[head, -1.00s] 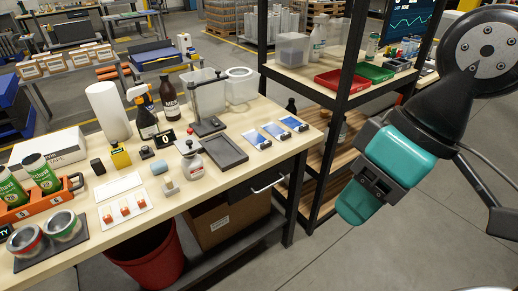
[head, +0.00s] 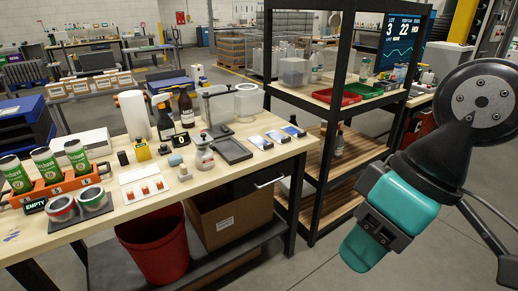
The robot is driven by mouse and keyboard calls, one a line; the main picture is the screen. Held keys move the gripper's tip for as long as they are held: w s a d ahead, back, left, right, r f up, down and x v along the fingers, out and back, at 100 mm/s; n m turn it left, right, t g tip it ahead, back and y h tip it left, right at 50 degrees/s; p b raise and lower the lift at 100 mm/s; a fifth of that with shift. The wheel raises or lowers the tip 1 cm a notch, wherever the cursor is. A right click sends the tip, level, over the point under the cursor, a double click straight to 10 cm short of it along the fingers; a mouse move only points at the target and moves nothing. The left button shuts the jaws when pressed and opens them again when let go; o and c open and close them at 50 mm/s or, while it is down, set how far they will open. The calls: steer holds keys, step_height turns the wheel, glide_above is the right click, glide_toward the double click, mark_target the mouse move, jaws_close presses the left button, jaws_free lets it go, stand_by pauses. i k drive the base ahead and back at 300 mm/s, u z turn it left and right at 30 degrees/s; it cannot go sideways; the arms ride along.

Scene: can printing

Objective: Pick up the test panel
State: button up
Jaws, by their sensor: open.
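I cannot tell which one is the test panel. My gripper (head: 362,249) is at the teal end of my arm, to the right of the bench in the picture and apart from the panels. It is open, and nothing shows in it. Its fingertips are hard to make out.
Green cans (head: 47,170) in an orange carrier stand at the far left. A black shelf rack (head: 318,190) rises behind the bench's right end. A red bin (head: 155,245) stands below. The floor at front right is clear.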

mark_target(261, 144)
steer(key=u, duration=0.6)
steer(key=i, duration=1.45)
steer(key=z, duration=0.55)
steer(key=i, duration=0.5)
steer(key=z, duration=0.3)
